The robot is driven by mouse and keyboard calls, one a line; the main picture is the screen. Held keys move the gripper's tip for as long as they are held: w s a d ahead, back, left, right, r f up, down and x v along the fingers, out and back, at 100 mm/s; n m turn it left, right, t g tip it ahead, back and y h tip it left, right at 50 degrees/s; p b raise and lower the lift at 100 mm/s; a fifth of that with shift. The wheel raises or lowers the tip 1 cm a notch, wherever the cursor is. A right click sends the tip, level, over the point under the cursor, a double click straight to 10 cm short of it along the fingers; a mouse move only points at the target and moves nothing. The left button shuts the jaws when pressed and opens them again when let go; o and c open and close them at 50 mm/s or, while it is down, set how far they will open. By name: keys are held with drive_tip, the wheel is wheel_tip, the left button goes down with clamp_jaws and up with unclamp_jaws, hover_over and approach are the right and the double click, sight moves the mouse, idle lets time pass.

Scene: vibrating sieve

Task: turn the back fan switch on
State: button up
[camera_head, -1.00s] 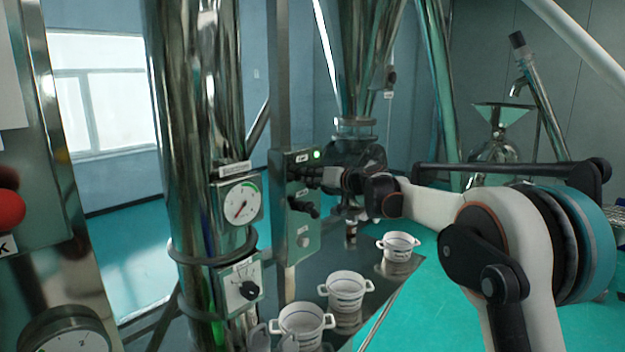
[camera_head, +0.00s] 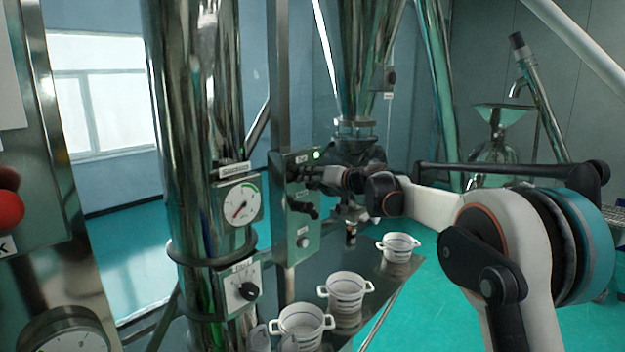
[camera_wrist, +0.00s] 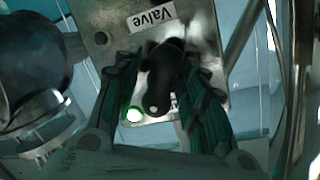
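The back fan switch (camera_wrist: 168,75) is a black handle on a grey control box (camera_head: 304,242). In the wrist view it stands between my fingers, and its white-dotted tip points down in that upside-down picture. My gripper (camera_wrist: 165,105) is open around the handle, one finger on each side. A gap shows on the left; contact on the right cannot be told. In the head view my gripper (camera_head: 308,175) is at the upper part of the box and largely hides the switch. A green lamp (camera_head: 316,155) glows beside it; it also shows in the wrist view (camera_wrist: 134,114).
A second black switch (camera_head: 303,208) sits just below on the same box, near a Valve label (camera_wrist: 151,16). A steel column (camera_head: 200,100) with a gauge (camera_head: 241,204) stands left. White pots (camera_head: 345,290) stand below. A steel hopper (camera_head: 360,60) rises behind.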

drive_tip(key=v, duration=1.2)
drive_tip(key=shift+s, duration=0.1)
drive_tip(key=s+d+f+g+h+b, duration=0.1)
drive_tip(key=s+d+f+h+b, duration=0.2)
drive_tip(key=s+f+b, duration=0.7)
drive_tip(key=s+d+f+g+h+b, duration=0.25)
drive_tip(key=s+f, duration=0.35)
drive_tip(key=s, duration=0.9)
drive_tip(key=s+d+f+m+h+b, duration=0.1)
drive_tip(key=s+d+f+h+b, duration=0.2)
drive_tip(key=s+f, duration=0.9)
drive_tip(key=s+d+f+m+h+b, duration=0.2)
drive_tip(key=s+d+f+b, duration=0.5)
drive_tip(key=s+f, duration=0.5)
drive_tip(key=d+h, duration=0.1)
drive_tip(key=d, duration=0.1)
drive_tip(key=shift+d+f, duration=0.25)
drive_tip(key=shift+f, duration=0.05)
